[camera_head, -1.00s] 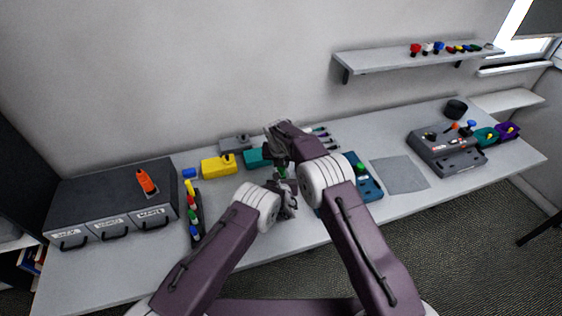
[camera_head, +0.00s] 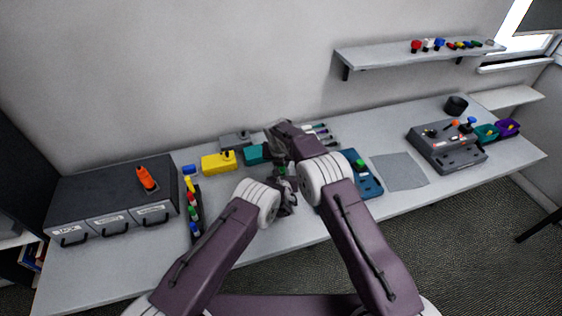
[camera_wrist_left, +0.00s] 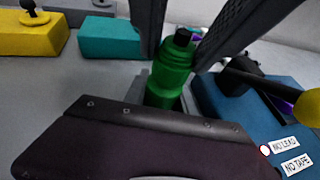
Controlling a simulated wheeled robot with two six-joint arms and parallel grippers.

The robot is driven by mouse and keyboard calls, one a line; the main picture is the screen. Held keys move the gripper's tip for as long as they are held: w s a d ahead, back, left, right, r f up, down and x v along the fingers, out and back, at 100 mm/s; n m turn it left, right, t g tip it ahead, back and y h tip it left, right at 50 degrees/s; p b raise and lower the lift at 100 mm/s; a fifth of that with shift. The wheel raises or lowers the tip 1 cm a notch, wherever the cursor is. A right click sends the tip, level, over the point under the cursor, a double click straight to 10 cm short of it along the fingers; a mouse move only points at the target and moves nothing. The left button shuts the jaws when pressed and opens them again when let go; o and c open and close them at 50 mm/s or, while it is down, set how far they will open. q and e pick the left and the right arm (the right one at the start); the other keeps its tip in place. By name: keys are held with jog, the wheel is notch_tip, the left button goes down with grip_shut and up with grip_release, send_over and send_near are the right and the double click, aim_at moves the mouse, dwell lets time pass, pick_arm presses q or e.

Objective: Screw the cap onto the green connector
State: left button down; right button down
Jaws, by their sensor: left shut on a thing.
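The green connector (camera_wrist_left: 171,78) stands upright in the left wrist view, with a narrower green neck and a dark tip (camera_wrist_left: 182,37). It also shows as a small green spot between my arms in the head view (camera_head: 283,170). My left gripper (camera_head: 284,187) is shut on the connector low down; its dark body hides the lower part. My right gripper (camera_head: 279,157) comes from above. Its two dark fingers stand apart on either side of the connector's top, with a gap around the dark tip. I cannot make out a separate cap.
A yellow block (camera_head: 218,163) and a teal block (camera_head: 257,154) stand behind. A blue block (camera_head: 366,186) is close on the right. A rack of coloured parts (camera_head: 194,212) and a drawer box (camera_head: 110,205) are left. A grey mat (camera_head: 400,172) lies clear.

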jog(key=shift+f, duration=0.25)
jog(key=m+h, duration=0.1)
jog(key=m, duration=0.2)
jog(key=c, duration=1.1)
grip_release()
jog(key=shift+r, duration=2.25)
jog(key=o, duration=0.5)
